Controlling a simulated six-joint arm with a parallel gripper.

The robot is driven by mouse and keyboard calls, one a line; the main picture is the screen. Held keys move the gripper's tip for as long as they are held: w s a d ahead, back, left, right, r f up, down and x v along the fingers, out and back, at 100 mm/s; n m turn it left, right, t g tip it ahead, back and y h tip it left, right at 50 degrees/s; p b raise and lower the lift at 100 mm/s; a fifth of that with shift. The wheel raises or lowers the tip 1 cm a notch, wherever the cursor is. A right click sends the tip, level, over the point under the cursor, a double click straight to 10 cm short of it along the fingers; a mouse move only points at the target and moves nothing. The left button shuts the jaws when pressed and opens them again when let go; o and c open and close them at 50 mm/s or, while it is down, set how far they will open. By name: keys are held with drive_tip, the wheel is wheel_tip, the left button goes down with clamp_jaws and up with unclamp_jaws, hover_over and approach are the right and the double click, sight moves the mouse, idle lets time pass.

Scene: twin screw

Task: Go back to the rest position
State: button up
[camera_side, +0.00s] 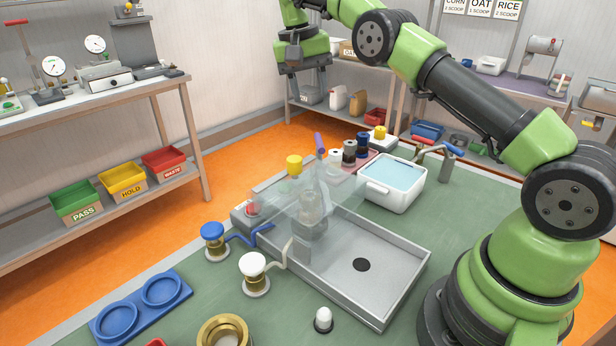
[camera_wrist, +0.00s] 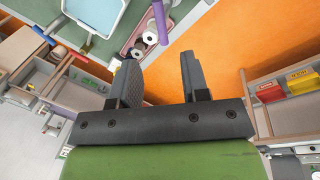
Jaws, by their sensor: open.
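My gripper (camera_wrist: 160,75) is open and empty in the wrist view, its two dark fingers apart with only floor and background between them. In the side view my arm reaches up and over the back of the bench, with its green and dark end at the top, high above and apart from everything on the green bench top (camera_side: 210,285). The fingertips are hard to make out there. A grey metal tray (camera_side: 400,275) with a dark round hole stands on the bench, with a clear housing (camera_side: 310,200) at its back left.
A white tub of pale blue liquid (camera_side: 393,180) stands behind the tray. Blue-topped (camera_side: 213,240) and white-topped (camera_side: 254,272) fittings stand left of it. A blue two-ring holder (camera_side: 140,308) and a brass ring (camera_side: 224,333) lie at the front. Shelves line the walls.

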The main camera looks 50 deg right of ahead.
drive_tip(key=s+a+r+n+t+y, duration=0.1)
drive_tip(key=s+a+r+n+t, duration=0.4)
drive_tip(key=s+r, duration=0.55)
drive_tip(key=s+a+f+t+y, duration=0.1)
drive_tip(key=s+a, duration=0.2)
drive_tip(key=s, duration=0.5)
drive_tip(key=s+a+f+t+y, duration=0.1)
drive_tip(key=s+a, duration=0.3)
drive_tip(key=s, duration=0.4)
drive_tip(key=shift+s+a+f+t+y, duration=0.15)
drive_tip(key=shift+a+f+t+y, duration=0.2)
drive_tip(key=shift+t, duration=0.45)
